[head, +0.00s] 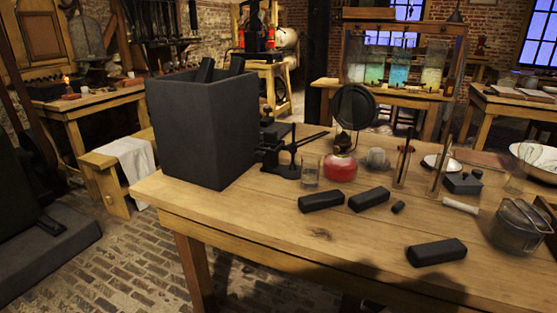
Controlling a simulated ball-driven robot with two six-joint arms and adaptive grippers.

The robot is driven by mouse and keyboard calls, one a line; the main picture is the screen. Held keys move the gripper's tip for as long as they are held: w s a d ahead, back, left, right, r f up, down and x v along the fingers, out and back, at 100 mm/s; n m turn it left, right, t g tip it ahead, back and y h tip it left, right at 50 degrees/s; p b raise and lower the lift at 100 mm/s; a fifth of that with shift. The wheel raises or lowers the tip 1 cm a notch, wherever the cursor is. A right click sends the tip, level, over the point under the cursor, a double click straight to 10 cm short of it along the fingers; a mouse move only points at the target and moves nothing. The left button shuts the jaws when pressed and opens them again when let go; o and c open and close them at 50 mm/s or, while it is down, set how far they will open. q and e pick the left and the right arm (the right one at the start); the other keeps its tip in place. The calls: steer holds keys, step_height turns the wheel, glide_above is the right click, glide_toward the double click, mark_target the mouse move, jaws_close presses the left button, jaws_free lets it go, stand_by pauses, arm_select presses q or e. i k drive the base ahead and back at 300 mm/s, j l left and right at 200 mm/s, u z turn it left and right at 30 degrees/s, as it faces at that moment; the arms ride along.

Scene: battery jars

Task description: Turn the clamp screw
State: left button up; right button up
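A small black clamp-like device (284,165) stands on the wooden table (240,213), close to the right side of a tall dark open box (200,135). It has an upright post on a flat foot and thin rods reaching to the right. A small dark knob (266,112) shows behind it, beside the box. Which part is the clamp screw is too small and dark to tell. Neither of my grippers shows in the head view.
Dark blocks (435,252) lie on the table, near a red-filled flask (340,167), a clear glass (310,170), upright glass tubes (402,163) and a lidded pot (520,226). Two dark bars (205,70) stick out of the box. The table's front left is clear.

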mark_target(259, 157)
steer(key=j+z, duration=0.1)
steer(key=z, duration=0.4)
steer(key=i+j+z, duration=0.1)
steer(key=z, duration=0.4)
steer(key=j+z, duration=0.1)
steer(key=z, duration=0.4)
steer(key=j+z, duration=0.2)
steer(key=j, duration=0.25)
steer(key=j+z, duration=0.25)
steer(key=j, duration=0.2)
steer(key=k+j+z, duration=0.2)
steer(key=j, duration=0.2)
steer(key=j+z, duration=0.2)
steer(key=j, duration=0.25)
steer(key=k+j+z, duration=0.25)
steer(key=j, duration=0.15)
steer(key=j+z, duration=0.2)
steer(key=j, duration=0.2)
steer(key=k+j, duration=0.2)
steer(key=j, duration=0.2)
steer(key=k+j, duration=0.2)
steer(key=j, duration=0.15)
steer(key=k+j, duration=0.2)
steer(key=j, duration=0.2)
steer(key=k+j, duration=0.2)
steer(key=j, duration=0.2)
